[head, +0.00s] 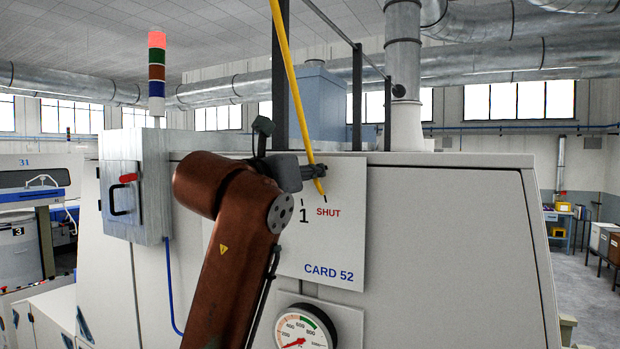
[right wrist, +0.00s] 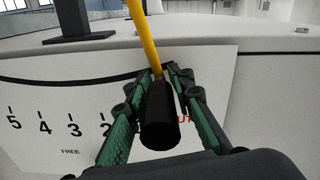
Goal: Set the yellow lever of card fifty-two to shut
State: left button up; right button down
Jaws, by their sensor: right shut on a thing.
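The yellow lever (head: 291,85) slants down from the top of the head view across a white scale plate marked CARD 52 (head: 344,240). Its lower end lies above the red word SHUT, just right of the mark for 1. My right gripper (head: 314,172) is shut on the lever near that end. In the right wrist view the yellow rod (right wrist: 145,40) and its black end (right wrist: 160,118) lie between the green-padded fingers (right wrist: 158,80). They hide the 1 and part of SHUT there. My left gripper is not in view.
A pressure gauge (head: 304,330) sits below the plate. A grey switch box (head: 134,187) with a red handle and a signal light (head: 156,75) stand to the left. Dark uprights (head: 280,110) rise behind the lever. The panel right of the plate is clear.

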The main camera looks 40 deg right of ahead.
jog(key=shift+s+d+r, duration=0.1)
jog(key=shift+s+r, duration=0.1)
jog(key=shift+s, duration=0.05)
jog(key=c, duration=2.1)
grip_release()
jog(key=o, duration=0.5)
jog(key=shift+s+d, duration=0.1)
jog(key=shift+s, duration=0.15)
jog(key=shift+w+a+f, duration=0.1)
jog(key=shift+a, duration=0.15)
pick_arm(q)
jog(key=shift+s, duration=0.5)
pick_arm(e)
jog(key=v, duration=1.2)
jog(key=shift+d, duration=0.1)
